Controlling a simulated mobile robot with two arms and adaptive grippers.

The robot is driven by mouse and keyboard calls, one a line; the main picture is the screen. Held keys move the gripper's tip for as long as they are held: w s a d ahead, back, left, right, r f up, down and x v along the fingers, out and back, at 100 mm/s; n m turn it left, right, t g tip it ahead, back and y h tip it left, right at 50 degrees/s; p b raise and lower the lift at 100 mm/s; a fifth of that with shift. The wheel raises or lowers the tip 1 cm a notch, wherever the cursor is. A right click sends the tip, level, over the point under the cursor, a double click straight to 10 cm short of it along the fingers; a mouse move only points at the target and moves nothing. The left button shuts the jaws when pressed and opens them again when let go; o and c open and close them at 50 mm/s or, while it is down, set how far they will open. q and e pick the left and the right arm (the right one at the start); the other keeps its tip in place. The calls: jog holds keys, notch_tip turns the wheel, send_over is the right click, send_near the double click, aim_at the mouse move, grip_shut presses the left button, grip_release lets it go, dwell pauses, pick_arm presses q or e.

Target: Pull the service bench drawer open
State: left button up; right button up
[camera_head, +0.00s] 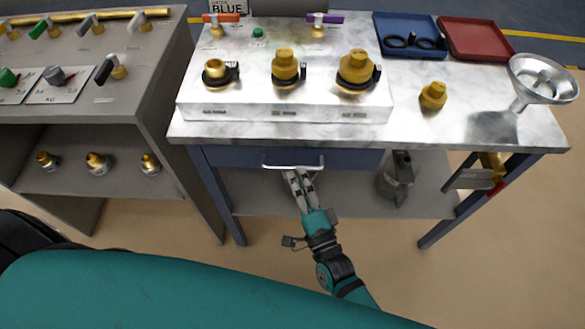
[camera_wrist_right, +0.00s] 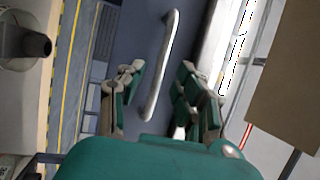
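The service bench drawer (camera_head: 235,157) is a dark blue front under the marble-like bench top, and it looks closed. Its silver bar handle (camera_head: 294,167) runs across the front. My right gripper (camera_head: 292,175) is at the handle from below and in front. In the right wrist view the handle (camera_wrist_right: 163,65) lies in the gap between the two fingers of my right gripper (camera_wrist_right: 160,88). The fingers stand apart, with visible room on both sides of the bar. My left gripper is not in view.
The bench top (camera_head: 440,125) carries a white block with brass fittings, a loose brass cap (camera_head: 433,95), a funnel (camera_head: 542,80), a blue tray (camera_head: 410,18) and a red tray (camera_head: 475,22). A grey cabinet (camera_head: 150,95) stands at left.

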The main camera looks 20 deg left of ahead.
aim_at(292, 167)
jog(key=shift+b+x, duration=0.3)
jog(key=shift+x, duration=1.6)
grip_shut()
